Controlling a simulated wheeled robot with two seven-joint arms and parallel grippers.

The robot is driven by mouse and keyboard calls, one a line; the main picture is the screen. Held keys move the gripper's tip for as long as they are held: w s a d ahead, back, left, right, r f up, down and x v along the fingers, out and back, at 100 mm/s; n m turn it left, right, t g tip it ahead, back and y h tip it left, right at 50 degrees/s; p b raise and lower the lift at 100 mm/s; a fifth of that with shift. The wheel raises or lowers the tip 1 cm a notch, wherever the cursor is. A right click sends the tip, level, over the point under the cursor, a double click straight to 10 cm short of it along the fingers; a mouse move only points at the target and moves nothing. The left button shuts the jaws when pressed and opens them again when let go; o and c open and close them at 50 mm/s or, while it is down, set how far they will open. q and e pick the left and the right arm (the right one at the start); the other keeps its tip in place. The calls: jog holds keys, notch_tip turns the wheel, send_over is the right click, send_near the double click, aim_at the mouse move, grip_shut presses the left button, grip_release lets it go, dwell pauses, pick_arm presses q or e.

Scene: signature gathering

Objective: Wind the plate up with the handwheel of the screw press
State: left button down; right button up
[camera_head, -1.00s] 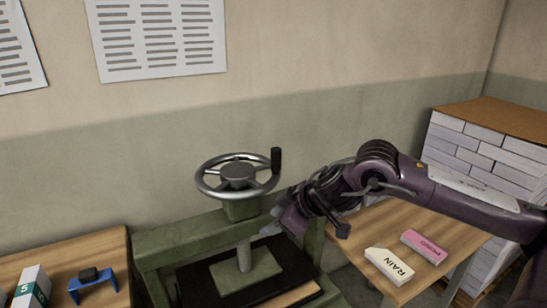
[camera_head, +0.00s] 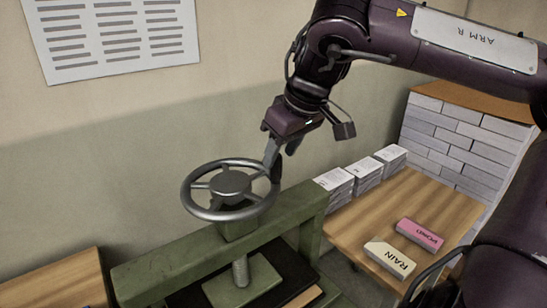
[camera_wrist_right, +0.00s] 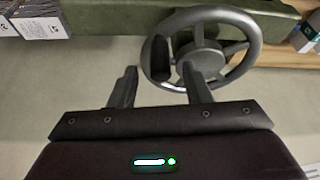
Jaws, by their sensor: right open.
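The screw press has a green frame (camera_head: 200,259) with a grey spoked handwheel (camera_head: 228,213) on top. Its threaded screw (camera_head: 240,271) runs down to the green plate (camera_head: 250,287). The wheel's dark upright crank handle (camera_head: 275,168) is at the rim's right side, partly behind a finger. My right gripper (camera_head: 282,158) is open above the wheel's right rim, pointing down, its fingers around or beside the handle. In the right wrist view the handle (camera_wrist_right: 160,58) shows between the two fingers (camera_wrist_right: 160,88), near their tips; contact cannot be told. My left gripper is out of view.
A wooden table (camera_head: 440,211) at right carries a cream RAIN block (camera_head: 389,260), a pink block (camera_head: 419,234) and several paper stacks (camera_head: 367,173). Stacked white packs (camera_head: 470,135) stand behind. Another wooden table (camera_head: 60,283) is at lower left.

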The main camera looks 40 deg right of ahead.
jog(key=x, duration=0.3)
jog(key=shift+w+r, duration=0.1)
jog(key=shift+w, duration=0.1)
jog(key=shift+p+x, duration=0.35)
jog(key=shift+x, duration=0.55)
jog(key=shift+r, duration=0.1)
jog(key=c, duration=0.4)
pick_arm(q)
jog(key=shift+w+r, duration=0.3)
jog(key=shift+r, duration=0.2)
pick_arm(e)
jog(key=shift+w, duration=0.1)
grip_shut()
